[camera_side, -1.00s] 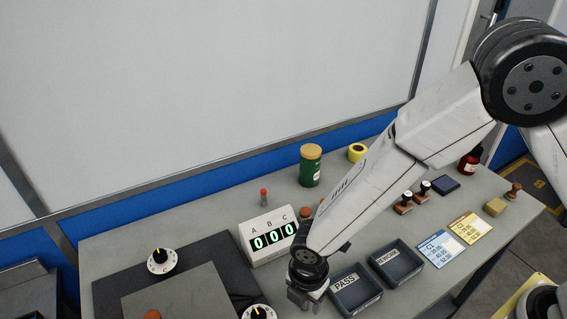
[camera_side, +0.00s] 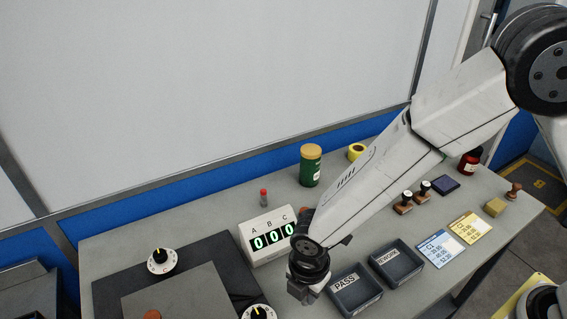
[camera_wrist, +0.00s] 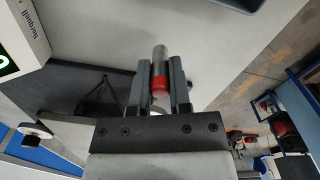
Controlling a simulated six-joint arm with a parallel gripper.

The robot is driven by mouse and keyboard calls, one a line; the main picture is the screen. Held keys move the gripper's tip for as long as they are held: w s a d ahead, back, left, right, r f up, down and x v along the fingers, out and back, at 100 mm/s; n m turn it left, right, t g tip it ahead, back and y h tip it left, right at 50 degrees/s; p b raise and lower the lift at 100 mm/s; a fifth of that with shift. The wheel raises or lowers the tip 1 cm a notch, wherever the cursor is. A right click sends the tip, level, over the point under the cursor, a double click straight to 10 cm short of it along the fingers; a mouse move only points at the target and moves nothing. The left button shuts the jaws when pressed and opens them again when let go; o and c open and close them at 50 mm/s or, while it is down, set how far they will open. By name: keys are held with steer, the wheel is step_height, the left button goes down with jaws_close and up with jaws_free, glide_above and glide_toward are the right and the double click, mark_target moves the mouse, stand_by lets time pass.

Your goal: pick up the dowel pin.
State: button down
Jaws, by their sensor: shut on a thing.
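The dowel pin, a grey metal cylinder with a red band (camera_wrist: 159,68), is between the two dark fingers of my gripper (camera_wrist: 160,62) in the wrist view. My gripper is shut on it, and its grey end sticks out past the fingertips. In the side view my gripper (camera_side: 302,291) hangs just left of the PASS tray, at the front of the bench. The pin cannot be made out there.
The PASS tray (camera_side: 355,293) and REWORK tray (camera_side: 397,265) stand right of my gripper. The counter display (camera_side: 268,238) stands close behind it. A small red-topped cylinder (camera_side: 264,197) and a green jar (camera_side: 311,165) stand farther back. A dial (camera_side: 258,313) is at front left.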

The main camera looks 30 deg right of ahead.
steer(key=s+d+r, duration=0.7)
steer(key=s+r, duration=0.3)
steer(key=s, duration=0.2)
steer(key=shift+d+r, duration=0.25)
steer(key=shift+r, duration=0.15)
stand_by(0.6)
